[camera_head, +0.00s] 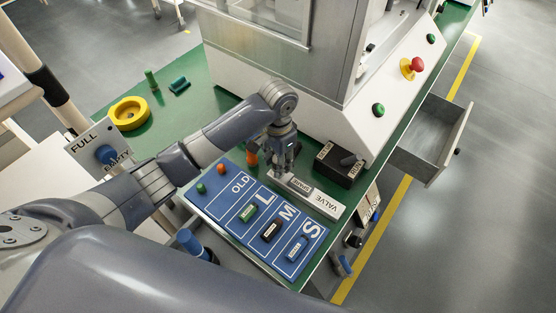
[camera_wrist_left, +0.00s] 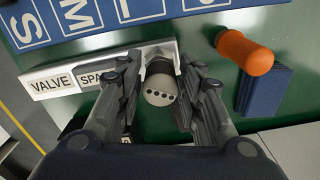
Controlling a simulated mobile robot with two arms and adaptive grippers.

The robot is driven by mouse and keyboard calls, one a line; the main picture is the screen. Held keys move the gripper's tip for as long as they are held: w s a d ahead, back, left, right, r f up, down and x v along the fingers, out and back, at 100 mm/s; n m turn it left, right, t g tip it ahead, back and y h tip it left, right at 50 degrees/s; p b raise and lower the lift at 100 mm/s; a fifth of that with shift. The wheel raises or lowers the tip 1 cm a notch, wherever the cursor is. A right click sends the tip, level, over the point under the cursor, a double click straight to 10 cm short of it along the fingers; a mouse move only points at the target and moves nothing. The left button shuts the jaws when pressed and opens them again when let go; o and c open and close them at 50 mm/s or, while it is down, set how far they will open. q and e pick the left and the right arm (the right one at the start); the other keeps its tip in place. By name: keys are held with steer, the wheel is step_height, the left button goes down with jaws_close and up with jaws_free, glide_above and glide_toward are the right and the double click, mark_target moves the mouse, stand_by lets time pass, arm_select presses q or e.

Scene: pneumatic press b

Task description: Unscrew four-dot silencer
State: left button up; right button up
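The four-dot silencer (camera_wrist_left: 160,92) is a pale, rounded cap with a row of four dark dots, seen end-on in the left wrist view. It sits at the end of the white valve plate (camera_wrist_left: 104,72), marked VALVE and SPARE. My left gripper (camera_wrist_left: 160,84) has one finger on each side of the silencer, very close to it. Whether the fingers press on it cannot be made out. In the head view my left gripper (camera_head: 284,168) points down at the plate's end and hides the silencer. My right gripper is not in view.
The blue OLD/L/M/S mat (camera_head: 222,212) holds several small parts. An orange-handled tool (camera_wrist_left: 244,52) stands close beside the gripper. A black labelled box (camera_head: 338,166) and the press housing (camera_head: 330,118) are to the right. An open drawer (camera_head: 432,140) juts out.

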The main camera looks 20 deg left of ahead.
arm_select(q)
steer(key=m, duration=0.5)
steer(key=shift+m, duration=0.3)
steer(key=m, duration=0.6)
steer(key=c, duration=0.6)
steer(key=n, duration=1.1)
steer(key=shift+n, duration=0.3)
steer(key=o, duration=0.6)
